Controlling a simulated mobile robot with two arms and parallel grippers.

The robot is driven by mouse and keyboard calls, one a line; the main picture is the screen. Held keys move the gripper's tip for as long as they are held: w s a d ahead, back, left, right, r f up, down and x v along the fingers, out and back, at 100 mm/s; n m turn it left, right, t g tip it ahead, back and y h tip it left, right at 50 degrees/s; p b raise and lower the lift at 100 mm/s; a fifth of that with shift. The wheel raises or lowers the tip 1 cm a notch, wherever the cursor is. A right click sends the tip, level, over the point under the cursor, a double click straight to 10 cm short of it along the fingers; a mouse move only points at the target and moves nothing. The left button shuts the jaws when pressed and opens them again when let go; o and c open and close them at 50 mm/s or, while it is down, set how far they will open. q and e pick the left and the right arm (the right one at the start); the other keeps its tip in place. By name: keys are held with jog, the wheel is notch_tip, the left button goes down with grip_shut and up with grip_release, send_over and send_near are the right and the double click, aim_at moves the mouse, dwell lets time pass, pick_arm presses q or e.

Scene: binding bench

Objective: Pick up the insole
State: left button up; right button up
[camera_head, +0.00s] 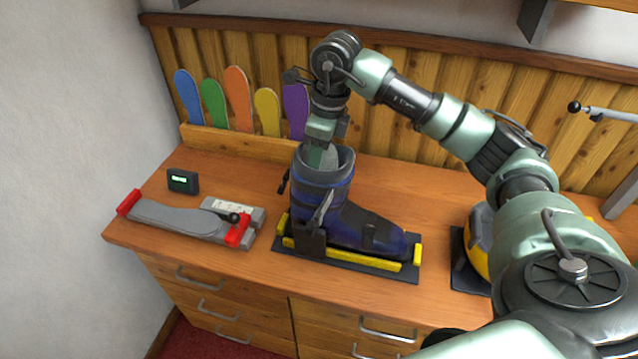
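Several insoles stand in a row against the back wall: blue (189,97), green (214,104), orange (238,98), yellow (267,111) and purple (296,108). The purple one is partly behind my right arm. A blue and dark grey ski boot (345,210) stands upright in a black holder with yellow bars (340,256). My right gripper (322,150) points down into the boot's open top. Its fingertips are hidden by the cuff, and I cannot tell whether it holds anything. My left gripper is out of view.
A grey gauge (180,219) with red ends lies at the bench's left front. A small black display (183,181) stands behind it. A yellow and dark object (478,240) is partly hidden by my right arm. The bench (262,185) is clear between gauge and boot.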

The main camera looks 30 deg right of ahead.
jog(key=shift+s, duration=0.1)
grip_shut()
dwell(1.2)
